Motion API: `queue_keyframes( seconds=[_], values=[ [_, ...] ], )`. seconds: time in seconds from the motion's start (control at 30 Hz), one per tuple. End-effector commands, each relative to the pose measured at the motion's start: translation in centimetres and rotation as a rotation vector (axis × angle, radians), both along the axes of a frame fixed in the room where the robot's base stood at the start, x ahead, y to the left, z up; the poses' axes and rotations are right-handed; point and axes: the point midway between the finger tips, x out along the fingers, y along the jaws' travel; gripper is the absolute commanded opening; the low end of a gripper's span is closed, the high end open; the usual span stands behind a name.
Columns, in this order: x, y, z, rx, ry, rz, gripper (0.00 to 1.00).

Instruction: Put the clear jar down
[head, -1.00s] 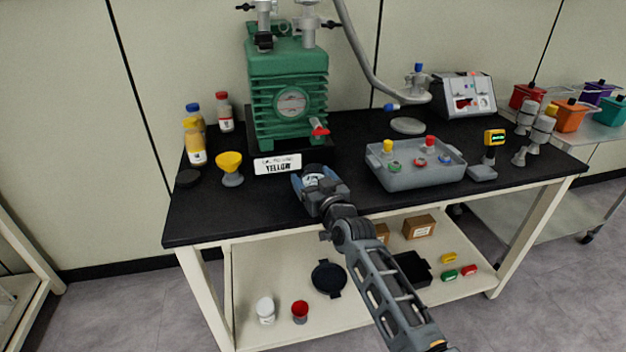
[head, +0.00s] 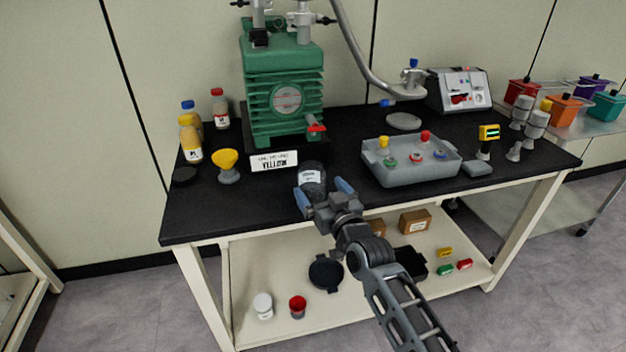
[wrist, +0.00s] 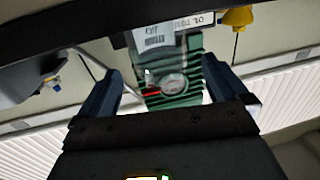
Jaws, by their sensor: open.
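The clear jar (head: 312,176), with a white label, stands upright on the black bench top just in front of the pump's sign. In the wrist view, which is upside down, the jar (wrist: 154,38) shows at the top centre, partly cut off by a dark band. My gripper (head: 319,188) is open on the near side of the jar, its blue fingers spread to either side of the jar's near part. In the wrist view my gripper (wrist: 163,70) has an empty gap between the fingers, and the jar appears beyond the tips.
A yellow funnel (head: 228,165) is to the left. A grey tray (head: 412,165) with coloured-topped pieces is to the right. The bench's front left is clear.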

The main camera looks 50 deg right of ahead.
Motion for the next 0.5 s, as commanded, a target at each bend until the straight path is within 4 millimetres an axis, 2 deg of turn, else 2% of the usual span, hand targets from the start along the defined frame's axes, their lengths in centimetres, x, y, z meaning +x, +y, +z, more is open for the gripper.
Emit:
queue_keyframes(
  seconds=[0.03,0.2,0.5],
  values=[
    [-1.0,0.4,-0.1,0.0,0.001,0.0,1.0],
    [-3.1,1.4,-0.1,0.0,0.0,0.0,1.0],
    [-4.2,1.9,0.0,0.0,0.0,0.0,1.0]
  ],
)
